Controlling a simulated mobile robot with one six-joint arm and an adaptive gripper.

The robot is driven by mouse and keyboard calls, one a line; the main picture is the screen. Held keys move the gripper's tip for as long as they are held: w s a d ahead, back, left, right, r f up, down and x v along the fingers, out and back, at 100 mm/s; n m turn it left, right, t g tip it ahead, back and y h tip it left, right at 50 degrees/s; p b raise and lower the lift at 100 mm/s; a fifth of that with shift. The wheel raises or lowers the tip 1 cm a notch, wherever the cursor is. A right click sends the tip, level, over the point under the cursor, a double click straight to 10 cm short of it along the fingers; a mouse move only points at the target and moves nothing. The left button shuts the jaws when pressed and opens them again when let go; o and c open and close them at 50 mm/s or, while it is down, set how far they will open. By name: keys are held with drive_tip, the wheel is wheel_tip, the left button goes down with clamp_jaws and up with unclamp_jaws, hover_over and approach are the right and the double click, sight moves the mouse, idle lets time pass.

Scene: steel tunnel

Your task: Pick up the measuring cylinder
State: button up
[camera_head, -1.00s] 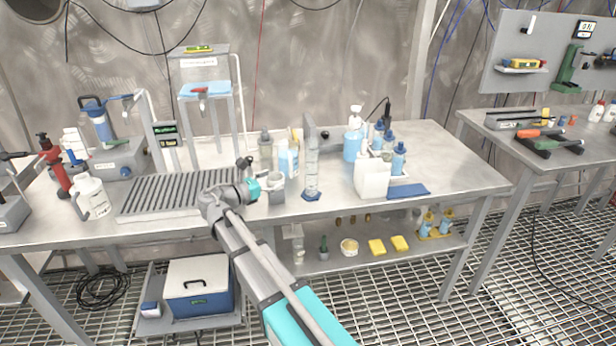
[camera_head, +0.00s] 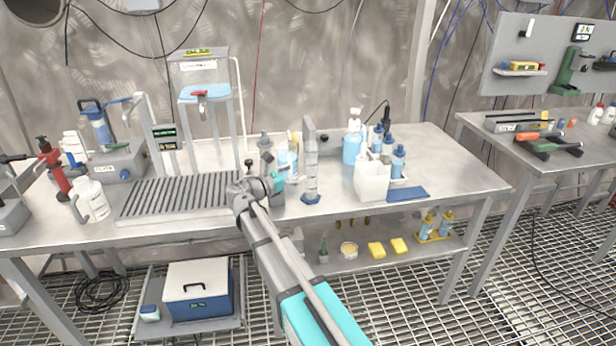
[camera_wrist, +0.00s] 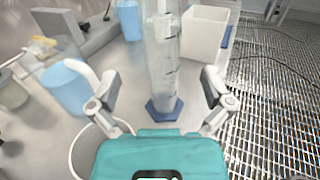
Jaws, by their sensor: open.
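The measuring cylinder (camera_head: 311,176) stands upright near the front edge of the steel bench, clear with a blue hexagonal base. In the wrist view the cylinder (camera_wrist: 162,60) rises straight ahead with dark graduation marks, its top out of the frame. My gripper (camera_wrist: 158,92) is open and empty, one finger on each side of the cylinder in that view. I cannot tell whether the cylinder is between the fingertips or just beyond them. In the head view my gripper (camera_head: 292,178) is just left of the cylinder, partly hidden by my wrist.
A grey plate (camera_head: 309,140) stands behind the cylinder. A ribbed drainboard (camera_head: 180,194) lies left. The wrist view shows a blue-filled vessel (camera_wrist: 66,88) at left.

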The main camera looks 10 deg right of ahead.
sight(305, 168)
drive_tip(key=shift+w+d, duration=0.2)
drive_tip(key=shift+d, duration=0.1)
drive_tip(key=shift+x, duration=2.6)
drive_tip(key=shift+s, duration=0.15)
drive_tip(key=c, duration=1.3)
drive_tip(key=shift+r, duration=0.2)
